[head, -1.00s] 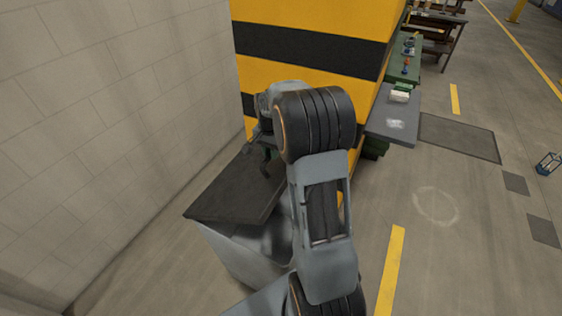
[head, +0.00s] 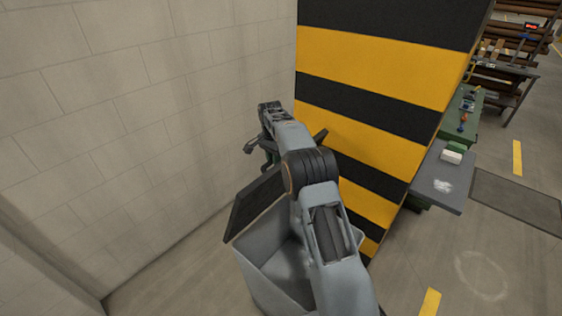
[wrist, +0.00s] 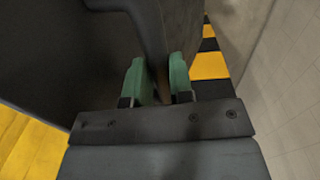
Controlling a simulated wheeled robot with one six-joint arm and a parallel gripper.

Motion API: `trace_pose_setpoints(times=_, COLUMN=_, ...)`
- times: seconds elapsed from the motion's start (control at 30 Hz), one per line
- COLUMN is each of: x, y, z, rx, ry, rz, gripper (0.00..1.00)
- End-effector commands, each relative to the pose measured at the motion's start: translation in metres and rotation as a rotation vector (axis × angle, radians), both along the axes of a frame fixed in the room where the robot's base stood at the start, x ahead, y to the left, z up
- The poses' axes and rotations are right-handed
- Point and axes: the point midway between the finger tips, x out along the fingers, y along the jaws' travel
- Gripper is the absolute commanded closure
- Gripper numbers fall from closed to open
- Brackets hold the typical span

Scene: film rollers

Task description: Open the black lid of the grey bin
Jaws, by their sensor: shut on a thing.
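The grey bin (head: 262,282) stands on the floor by the wall, and part of its inside shows. Its black lid (head: 256,204) is raised and steeply tilted along the bin's far left side. My gripper (head: 268,156) is at the lid's upper part, partly hidden by my arm. In the wrist view the green fingers of my gripper (wrist: 157,82) are shut on a dark projecting part of the lid (wrist: 50,55). The exact shape of the held part is hard to tell.
A pale block wall (head: 150,110) stands close on the left. A yellow and black striped block (head: 375,95) stands behind the bin. A grey-topped bench (head: 440,180) is to the right, with open floor in front of it.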

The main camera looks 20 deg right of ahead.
Motion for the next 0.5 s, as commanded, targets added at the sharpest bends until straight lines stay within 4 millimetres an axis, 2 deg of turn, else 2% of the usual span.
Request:
trace_pose_setpoints(times=0.03, x=0.0009, y=0.0040, z=-0.0090, rx=0.005, ry=0.015, rz=0.007, gripper=1.00)
trace_pose_setpoints(times=0.5, x=0.0064, y=0.0067, z=-0.0089, rx=0.005, ry=0.019, rz=0.006, gripper=1.00)
